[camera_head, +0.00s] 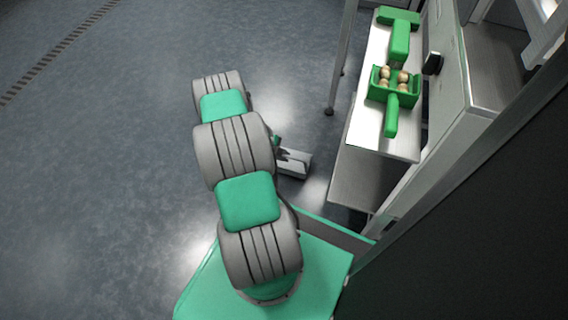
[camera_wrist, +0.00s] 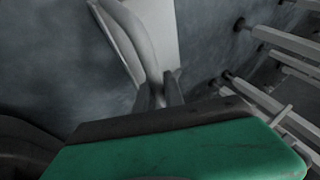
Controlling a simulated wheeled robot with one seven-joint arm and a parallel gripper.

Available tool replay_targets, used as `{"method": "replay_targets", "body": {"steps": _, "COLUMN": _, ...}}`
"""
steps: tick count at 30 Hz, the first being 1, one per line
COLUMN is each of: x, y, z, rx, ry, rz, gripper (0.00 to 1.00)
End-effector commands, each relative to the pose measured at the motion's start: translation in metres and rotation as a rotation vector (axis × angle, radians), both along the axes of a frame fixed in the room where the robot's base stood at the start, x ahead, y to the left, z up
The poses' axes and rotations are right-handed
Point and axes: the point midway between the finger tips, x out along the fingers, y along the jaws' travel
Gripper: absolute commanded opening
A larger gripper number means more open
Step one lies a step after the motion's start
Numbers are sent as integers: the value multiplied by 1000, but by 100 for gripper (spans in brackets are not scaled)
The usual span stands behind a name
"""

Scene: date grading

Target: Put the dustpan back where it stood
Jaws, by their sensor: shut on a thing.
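The pale grey dustpan (camera_head: 294,164) shows to the right of my arm in the head view, above the floor. It also shows at the top of the wrist view (camera_wrist: 163,30), where its flat pale part extends away from my gripper (camera_wrist: 163,95). My gripper is shut on the dustpan, near its narrow end. In the head view my arm hides most of the gripper and part of the dustpan.
A narrow pale bench (camera_head: 359,120) stands to the right, with a green scoop (camera_head: 391,120) holding several round tan pieces and a green T-shaped tool (camera_head: 399,42) on it. A small black object (camera_head: 433,63) is beside them. Open floor (camera_head: 100,170) lies left.

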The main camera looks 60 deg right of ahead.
Motion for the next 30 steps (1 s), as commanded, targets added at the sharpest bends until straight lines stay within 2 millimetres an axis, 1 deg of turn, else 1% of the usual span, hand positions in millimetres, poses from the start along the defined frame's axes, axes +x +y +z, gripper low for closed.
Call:
{"method": "replay_targets", "body": {"steps": 3, "x": 4, "y": -9, "z": -16, "rx": -1, "ry": 0, "rz": -2, "gripper": 0}}
{"method": "replay_targets", "body": {"steps": 6, "x": 4, "y": -8, "z": -36, "rx": 1, "ry": 2, "rz": -1, "gripper": 0}}
{"method": "replay_targets", "body": {"steps": 7, "x": 4, "y": -8, "z": -40, "rx": 1, "ry": 1, "rz": -1, "gripper": 0}}
{"method": "replay_targets", "body": {"steps": 14, "x": 4, "y": -8, "z": -39, "rx": -1, "ry": 0, "rz": 0, "gripper": 0}}
{"method": "replay_targets", "body": {"steps": 18, "x": 4, "y": -8, "z": -42, "rx": -1, "ry": 0, "rz": 0, "gripper": 0}}
{"method": "replay_targets", "body": {"steps": 19, "x": 4, "y": -8, "z": -42, "rx": 0, "ry": 0, "rz": -1, "gripper": 15}}
{"method": "replay_targets", "body": {"steps": 26, "x": 4, "y": -8, "z": -42, "rx": 0, "ry": 0, "rz": 0, "gripper": 34}}
{"method": "replay_targets", "body": {"steps": 30, "x": 4, "y": -8, "z": -42, "rx": 0, "ry": 0, "rz": 0, "gripper": 35}}
